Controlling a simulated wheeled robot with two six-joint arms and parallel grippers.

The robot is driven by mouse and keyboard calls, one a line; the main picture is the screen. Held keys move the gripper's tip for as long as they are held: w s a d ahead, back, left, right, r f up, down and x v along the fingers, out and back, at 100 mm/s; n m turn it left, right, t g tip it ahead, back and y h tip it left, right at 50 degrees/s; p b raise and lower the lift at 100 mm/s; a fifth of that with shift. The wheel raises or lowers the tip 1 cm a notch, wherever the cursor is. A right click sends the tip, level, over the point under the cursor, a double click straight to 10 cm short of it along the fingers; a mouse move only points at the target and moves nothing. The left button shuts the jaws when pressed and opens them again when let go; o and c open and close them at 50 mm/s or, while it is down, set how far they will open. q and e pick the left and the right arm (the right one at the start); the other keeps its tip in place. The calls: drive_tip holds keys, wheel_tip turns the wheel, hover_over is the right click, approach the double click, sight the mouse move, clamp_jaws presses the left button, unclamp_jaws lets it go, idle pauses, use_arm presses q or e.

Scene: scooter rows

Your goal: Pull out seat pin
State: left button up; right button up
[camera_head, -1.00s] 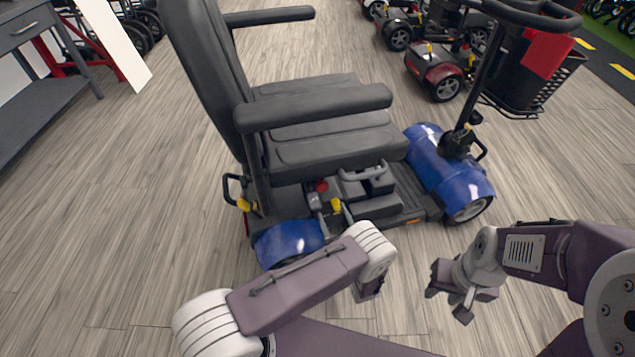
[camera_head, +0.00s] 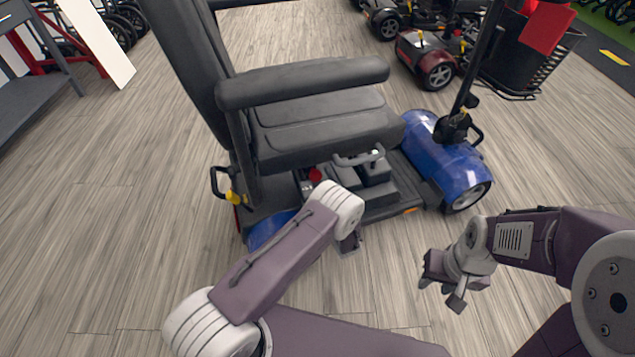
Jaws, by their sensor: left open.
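A mobility scooter's dark grey seat (camera_head: 325,130) stands upright over its base. Under the seat, a small red knob (camera_head: 315,174) shows near a grey handle (camera_head: 358,159); I cannot tell for sure which part is the seat pin. My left gripper (camera_head: 350,241) is open, pointing down beside the near side of the base, below and right of the red knob. My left forearm hides part of the rear fender and the area under the seat. My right gripper (camera_head: 441,292) looks open and empty over the floor, apart from the scooter.
The blue front cover (camera_head: 448,167) and steering column stand at the right of the seat. The near armrest (camera_head: 305,82) juts out above the seat. A red scooter (camera_head: 428,57) and a black basket (camera_head: 520,65) are behind.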

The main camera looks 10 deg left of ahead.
sight(317, 178)
use_arm(q)
clamp_jaws()
drive_tip(key=shift+p+v, duration=0.9)
drive_tip(key=shift+v, duration=0.7)
drive_tip(key=shift+s+d, duration=0.15)
drive_tip(key=shift+s, duration=0.05)
drive_tip(key=shift+f, duration=0.1)
unclamp_jaws()
